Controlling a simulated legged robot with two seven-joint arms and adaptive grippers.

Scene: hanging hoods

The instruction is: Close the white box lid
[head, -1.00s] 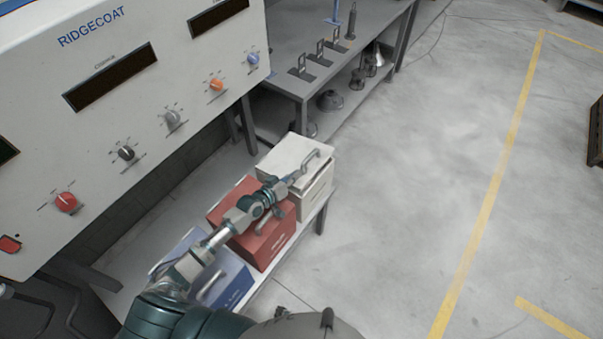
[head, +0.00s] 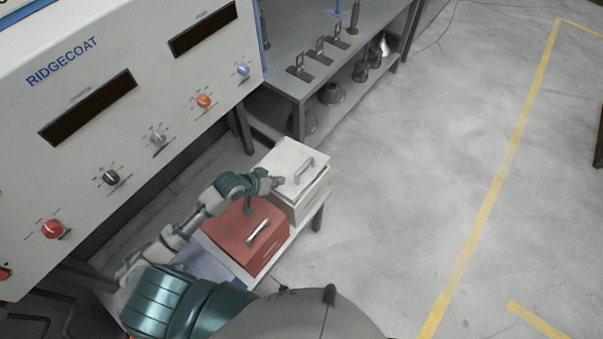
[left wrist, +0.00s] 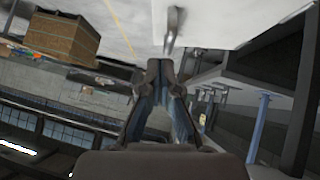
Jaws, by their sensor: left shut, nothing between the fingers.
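The white box (head: 312,204) stands at the far end of a low bench. Its lid (head: 290,158) lies over the top, with a metal handle (head: 304,170) near the front edge. A thin dark line shows under the lid's front edge; I cannot tell whether the lid is fully down. My left gripper (head: 278,181) is shut and empty at the lid's left edge, apart from the handle; contact with the lid is unclear. In the left wrist view the shut fingertips (left wrist: 160,66) are below the handle (left wrist: 173,28) and the white lid (left wrist: 225,15). My right gripper is out of view.
A red box (head: 240,235) with a handle stands beside the white box, under my left arm. A blue box (head: 215,262) is mostly hidden by my arm. A control panel (head: 130,130) rises at left; a grey shelf (head: 300,85) stands behind. Open floor is at right.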

